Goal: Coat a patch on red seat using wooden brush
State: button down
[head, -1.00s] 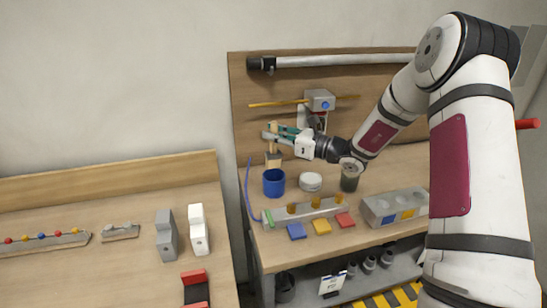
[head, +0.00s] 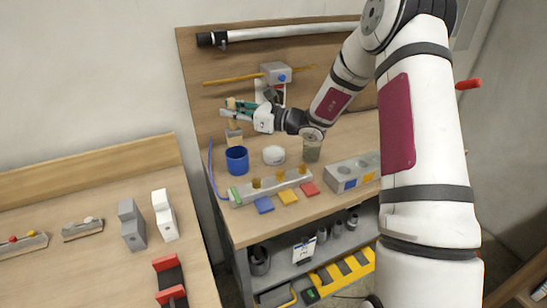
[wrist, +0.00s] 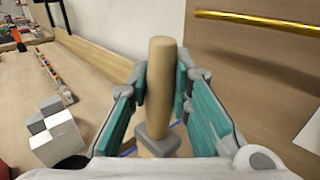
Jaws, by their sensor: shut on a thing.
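My gripper (head: 235,114) is shut on the wooden brush (head: 232,118) and holds it upright, head down, above the back of the bench. In the wrist view the pale handle of the brush (wrist: 161,85) stands between the teal finger pads of my gripper (wrist: 162,95); its lower end is partly hidden. A flat red square (head: 309,188), which appears to be the red seat, lies at the front right of a row with a yellow (head: 288,197) and a blue square (head: 264,205). The brush is apart from it, to the upper left.
A blue cup (head: 237,160) stands just below the brush. A white round pot (head: 273,155) and a grey jar (head: 312,149) stand to its right. A grey rail with amber pegs (head: 270,187) lies behind the squares. A grey block with holes (head: 352,172) is at right.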

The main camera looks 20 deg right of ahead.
jog(key=d+b, duration=0.2)
jog(key=d, duration=1.1)
notch_tip(320, 180, down, 6)
jog(key=b, duration=0.2)
jog(key=shift+f+n+b, duration=0.2)
jog(key=shift+n+b, duration=0.1)
jog(key=shift+f, duration=0.5)
dwell(1.2)
notch_tip(320, 180, up, 7)
jog(key=p, duration=0.2)
dwell(0.8)
jog(key=shift+s, duration=0.1)
dwell(0.6)
